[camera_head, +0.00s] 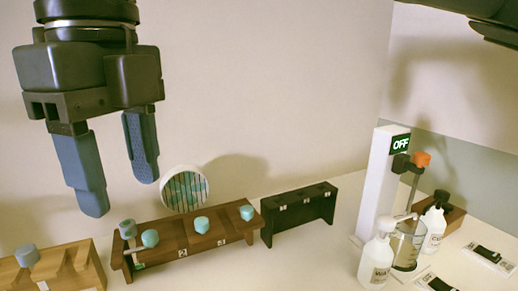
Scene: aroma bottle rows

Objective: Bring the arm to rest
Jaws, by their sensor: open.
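My gripper (120,182) hangs at the upper left of the head view, pointing down. Its two blue-grey fingers are apart, with nothing between them. It is above the left part of the worktop and well clear of the racks in the picture. The arm above the wrist is cut off by the frame's top edge.
A wooden rack (185,255) holds several teal-capped items. A lighter wooden block (80,268) stands left, a black rack (298,214) right. A white stirrer stand (378,185) with an OFF sign, a beaker (407,246) and pump bottles (376,262) stand at the right.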

